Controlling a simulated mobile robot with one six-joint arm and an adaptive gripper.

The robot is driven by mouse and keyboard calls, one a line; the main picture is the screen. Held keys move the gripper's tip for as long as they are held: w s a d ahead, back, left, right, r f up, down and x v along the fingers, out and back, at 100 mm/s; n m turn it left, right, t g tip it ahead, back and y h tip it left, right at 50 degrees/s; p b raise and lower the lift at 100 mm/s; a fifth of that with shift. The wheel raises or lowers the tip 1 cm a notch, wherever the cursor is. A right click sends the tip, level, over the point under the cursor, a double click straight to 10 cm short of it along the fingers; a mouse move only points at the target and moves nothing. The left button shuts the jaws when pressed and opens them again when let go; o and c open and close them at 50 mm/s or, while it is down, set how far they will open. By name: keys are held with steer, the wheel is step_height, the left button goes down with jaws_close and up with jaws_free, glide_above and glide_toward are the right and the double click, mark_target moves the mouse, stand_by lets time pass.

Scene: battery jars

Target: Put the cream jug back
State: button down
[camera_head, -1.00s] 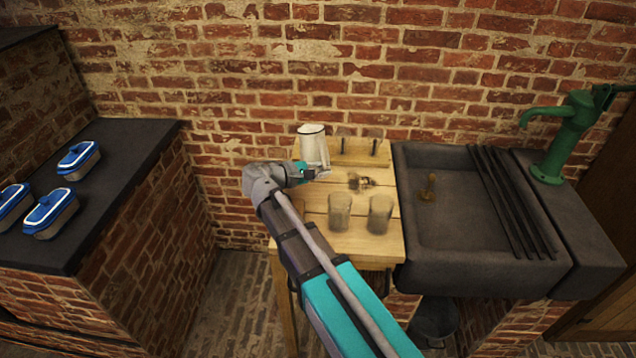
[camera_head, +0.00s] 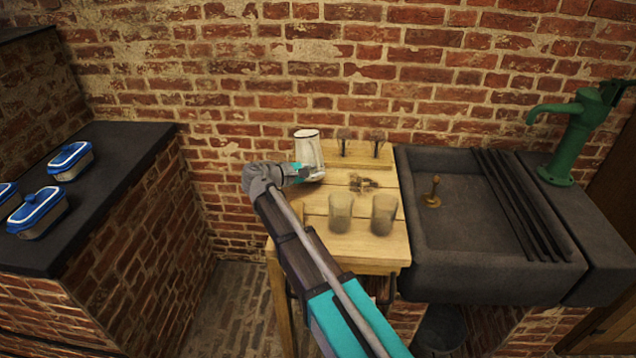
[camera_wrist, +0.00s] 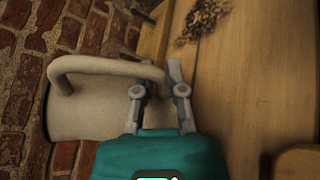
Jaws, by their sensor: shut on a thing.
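The cream jug (camera_head: 307,152), pale and tapered, is upright or nearly so at the back left of the wooden table (camera_head: 350,246), close to the brick wall. In the wrist view the jug (camera_wrist: 80,116) lies sideways in the picture, its looped handle (camera_wrist: 100,64) reaching between the fingers.
Two glass jars (camera_head: 341,212) (camera_head: 384,214) stand at the table's front. Small brass pieces (camera_head: 362,184) lie behind them, before a wooden rack (camera_head: 357,154) with dark uprights. A dark sink (camera_head: 455,235) with a green pump (camera_head: 562,140) adjoins right. Blue-lidded dishes (camera_head: 70,160) are on the left counter.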

stand_by(0.3)
steer(key=shift+w+a+f+b, duration=0.1)
steer(key=shift+w+f+b, duration=0.3)
steer(key=shift+f+b, duration=0.15)
step_height(320, 180, down, 3)
steer(key=b, duration=0.3)
steer(key=shift+r, duration=0.1)
steer(key=c, duration=0.7)
jaws_free()
steer(key=shift+a, duration=0.1)
steer(key=shift+p+v, duration=1.25)
steer(key=shift+v, duration=4.7)
